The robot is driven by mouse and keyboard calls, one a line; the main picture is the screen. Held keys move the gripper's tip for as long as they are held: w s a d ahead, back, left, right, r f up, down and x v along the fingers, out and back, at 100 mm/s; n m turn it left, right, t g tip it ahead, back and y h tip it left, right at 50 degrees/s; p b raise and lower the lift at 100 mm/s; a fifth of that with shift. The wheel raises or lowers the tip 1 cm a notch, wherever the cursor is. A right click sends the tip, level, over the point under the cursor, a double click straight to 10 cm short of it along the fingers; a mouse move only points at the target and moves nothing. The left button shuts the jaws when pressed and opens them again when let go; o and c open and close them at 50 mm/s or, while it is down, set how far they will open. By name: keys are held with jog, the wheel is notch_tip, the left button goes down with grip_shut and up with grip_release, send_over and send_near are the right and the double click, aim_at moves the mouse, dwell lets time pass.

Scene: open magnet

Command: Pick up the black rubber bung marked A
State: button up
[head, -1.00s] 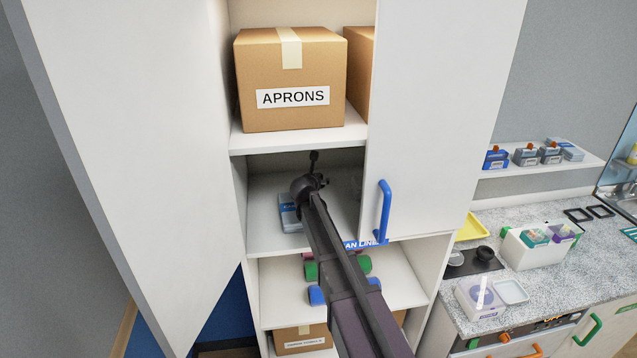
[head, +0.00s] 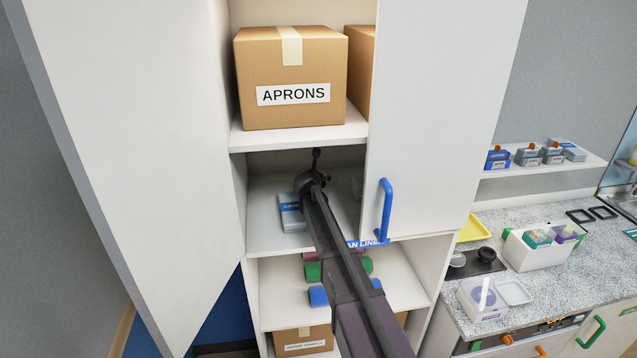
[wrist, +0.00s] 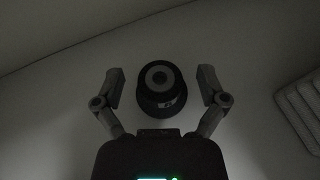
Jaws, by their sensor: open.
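A black bung (wrist: 161,88) stands on a pale surface in the wrist view, seen from above, with a lighter ring around a dark centre on its top. No letter is legible on it. My gripper (wrist: 161,82) is open, with one finger to the left and one to the right of the bung and a visible gap on each side. In the head view my arm reaches into the middle shelf (head: 265,235) of the cupboard, and my wrist hides what stands beneath it; I cannot make out the bung there.
A light-blue packet (head: 292,212) lies left of my wrist on the same shelf. The shelf above holds a box marked APRONS (head: 292,80). A closed door with a blue handle (head: 385,210) covers the right side. A ribbed pale object (wrist: 302,108) shows at right in the wrist view.

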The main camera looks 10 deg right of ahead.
jog(key=c, duration=1.3)
jog(key=shift+o, duration=0.2)
jog(key=shift+r, duration=0.1)
notch_tip(320, 180, up, 10)
jog(key=p, duration=1)
